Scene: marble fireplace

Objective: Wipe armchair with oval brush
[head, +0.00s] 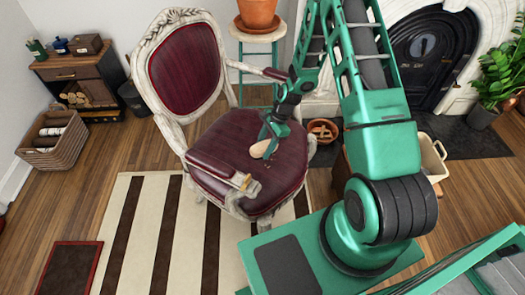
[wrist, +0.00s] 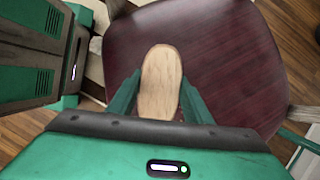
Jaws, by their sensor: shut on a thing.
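The armchair (head: 235,135) has a carved whitish frame, a dark red back and a dark red seat. My gripper (head: 268,139) is over the seat, shut on the oval brush (head: 259,149), a pale wooden oval. In the wrist view the brush (wrist: 161,80) sits between the two green fingers of my gripper (wrist: 158,92), with the red seat of the armchair (wrist: 225,60) behind it. Its underside is hidden, and I cannot tell whether it touches the seat.
A potted plant stands on a stool (head: 257,34) behind the armchair. A wooden cabinet (head: 80,72) and a wicker basket (head: 52,140) are at the left. The fireplace (head: 435,60) is at the right. A striped rug (head: 150,235) lies in front, with free floor beside it.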

